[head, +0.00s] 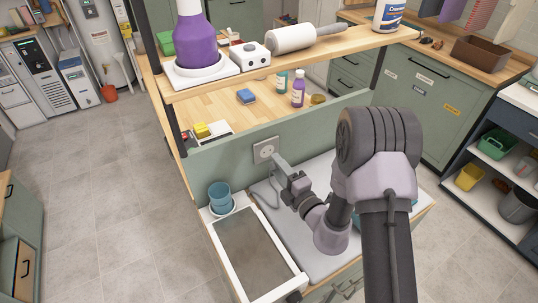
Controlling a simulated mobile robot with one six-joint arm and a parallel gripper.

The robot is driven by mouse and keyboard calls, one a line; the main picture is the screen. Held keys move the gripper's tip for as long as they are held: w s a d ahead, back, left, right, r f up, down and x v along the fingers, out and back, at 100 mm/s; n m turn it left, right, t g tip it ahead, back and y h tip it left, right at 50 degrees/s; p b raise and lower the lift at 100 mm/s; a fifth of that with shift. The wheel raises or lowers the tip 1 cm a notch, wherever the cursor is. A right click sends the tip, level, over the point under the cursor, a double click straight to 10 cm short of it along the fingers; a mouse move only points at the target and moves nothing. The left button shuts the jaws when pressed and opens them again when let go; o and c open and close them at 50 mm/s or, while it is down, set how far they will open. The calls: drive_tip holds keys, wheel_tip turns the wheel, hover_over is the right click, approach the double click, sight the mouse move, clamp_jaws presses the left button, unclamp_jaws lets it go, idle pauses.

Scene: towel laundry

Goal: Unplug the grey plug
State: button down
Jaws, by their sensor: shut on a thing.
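A thin grey cable (266,196) hangs in a loop below the gripper to the grey worktop. I cannot tell from this view whether the plug still touches the socket.
A blue cup (220,196) stands on a saucer left of the socket. A white-framed tray (254,255) lies in front. The wooden shelf (225,88) above holds a purple bottle (195,42), a white box (250,56) and a roll (293,39). My arm covers the right of the worktop.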

drive_tip(key=shift+b+v, duration=0.45)
drive_tip(key=shift+v, duration=0.95)
